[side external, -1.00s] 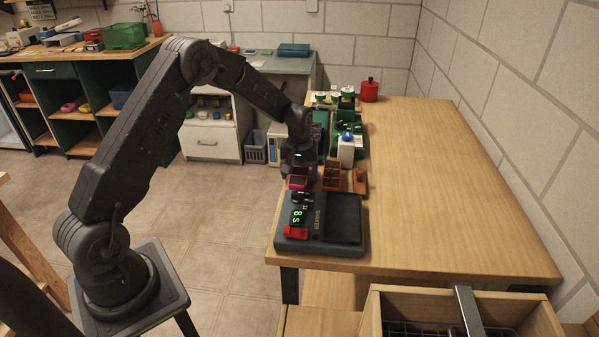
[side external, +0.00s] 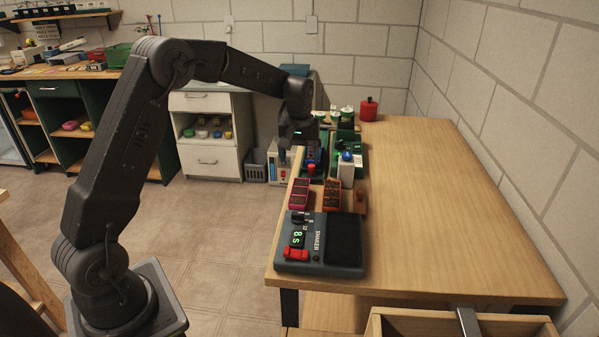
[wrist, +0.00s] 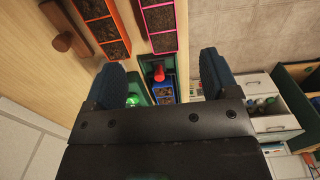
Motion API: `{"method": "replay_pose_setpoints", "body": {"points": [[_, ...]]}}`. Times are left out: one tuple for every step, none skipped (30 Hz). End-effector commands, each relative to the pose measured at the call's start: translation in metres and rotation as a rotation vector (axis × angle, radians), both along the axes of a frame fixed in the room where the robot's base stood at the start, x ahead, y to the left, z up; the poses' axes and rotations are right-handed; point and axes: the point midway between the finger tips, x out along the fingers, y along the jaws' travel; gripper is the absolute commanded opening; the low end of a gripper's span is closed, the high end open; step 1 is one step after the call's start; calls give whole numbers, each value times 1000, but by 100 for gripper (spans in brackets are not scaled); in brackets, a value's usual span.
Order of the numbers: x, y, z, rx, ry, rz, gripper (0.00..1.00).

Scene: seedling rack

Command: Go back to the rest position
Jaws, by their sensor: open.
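My gripper (side external: 309,150) hangs above the far left part of the wooden bench, over the area of a blue seedling tray (side external: 318,157). In the wrist view my gripper (wrist: 160,80) is open, its two dark pads wide apart with nothing held between them. The blue tray (wrist: 164,93) and a red knob (wrist: 158,74) show below, beyond the gap. A pink tray (side external: 299,193) and an orange tray (side external: 332,195), both filled with dark soil, stand side by side on the bench, clear of the gripper.
A grey shaker (side external: 345,269) reading 8s sits at the bench's near left. A white block with a blue top (side external: 347,172), a brown wooden piece (side external: 360,200) and a red pot (side external: 368,109) stand along the left side. The right of the bench (side external: 450,210) is clear.

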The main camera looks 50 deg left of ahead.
Motion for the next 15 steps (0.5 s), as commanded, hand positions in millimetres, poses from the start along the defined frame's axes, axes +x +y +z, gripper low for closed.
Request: {"method": "replay_pose_setpoints", "body": {"points": [[0, 0, 6, 0, 0, 0, 80], [0, 0, 8, 0, 0, 0, 80], [0, 0, 12, 0, 0, 0, 80], [0, 0, 14, 1, -1, -1, 80], [-1, -1, 16, 1, -2, -3, 80], [-2, -3, 21, 2, -6, -9, 80], [-4, -5, 24, 3, -10, -17, 80], [-7, -8, 30, 6, -17, -27, 80], [-12, -13, 38, 9, -29, -44, 80], [-16, -18, 46, 13, -40, -61, 80], [-22, -24, 54, 17, -52, -82, 80], [-32, -33, 66, 23, -71, -112, 80], [-39, -40, 74, 28, -86, -137, 80], [-48, -47, 83, 34, -102, -163, 80], [-60, -56, 93, 42, -122, -199, 80]]}}
